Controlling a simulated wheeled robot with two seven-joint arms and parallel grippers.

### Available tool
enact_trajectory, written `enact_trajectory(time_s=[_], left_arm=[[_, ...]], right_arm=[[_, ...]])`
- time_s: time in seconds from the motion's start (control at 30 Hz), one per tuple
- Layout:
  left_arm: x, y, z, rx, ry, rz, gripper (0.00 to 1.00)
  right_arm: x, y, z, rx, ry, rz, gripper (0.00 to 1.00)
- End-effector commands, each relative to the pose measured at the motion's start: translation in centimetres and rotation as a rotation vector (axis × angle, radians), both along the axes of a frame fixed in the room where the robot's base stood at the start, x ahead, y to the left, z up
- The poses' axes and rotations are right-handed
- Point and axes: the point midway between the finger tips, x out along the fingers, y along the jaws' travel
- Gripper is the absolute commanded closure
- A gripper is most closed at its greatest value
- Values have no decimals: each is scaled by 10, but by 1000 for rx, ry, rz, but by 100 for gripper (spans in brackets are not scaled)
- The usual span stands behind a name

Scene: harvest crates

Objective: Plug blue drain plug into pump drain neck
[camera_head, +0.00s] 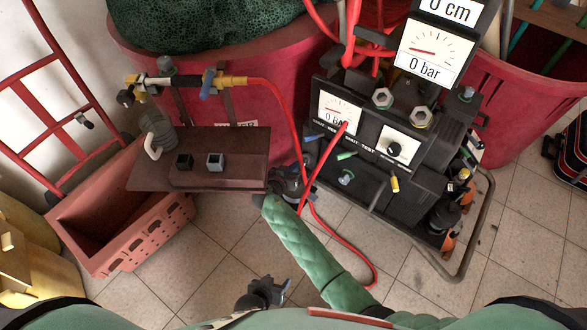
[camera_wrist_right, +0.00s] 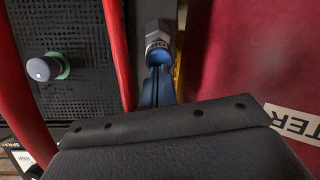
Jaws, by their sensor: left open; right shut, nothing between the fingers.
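My right gripper (camera_head: 290,184) is beside the left side of the black pump unit (camera_head: 330,175), near the right end of the brown shelf. In the right wrist view its dark blue fingers (camera_wrist_right: 158,88) are shut, with their tips at a grey metal hex fitting (camera_wrist_right: 158,46). I cannot tell whether they touch it or whether it is the drain neck. I cannot clearly make out a separate blue drain plug. My left gripper (camera_head: 272,291) is open and empty, low over the tiled floor.
Red hose (camera_head: 285,105) loops around the right gripper's area. A red tub (camera_head: 240,65) stands behind. A red crate (camera_head: 150,228) sits at left.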

Motion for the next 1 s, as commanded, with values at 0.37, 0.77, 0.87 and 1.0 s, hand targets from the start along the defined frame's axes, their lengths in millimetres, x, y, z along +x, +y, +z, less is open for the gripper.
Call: enact_trajectory(time_s=[0.37,0.77,0.87,1.0], left_arm=[[-1,0,-2,0,1,0,44],[-2,0,5,0,2,0,44],[-2,0,5,0,1,1,44],[-2,0,4,0,1,1,44]], right_arm=[[-1,-3,-3,-2,5,-4,100],[-18,11,14,-2,3,-3,100],[-21,12,14,-1,2,-3,100],[-32,19,18,0,2,-3,100]])
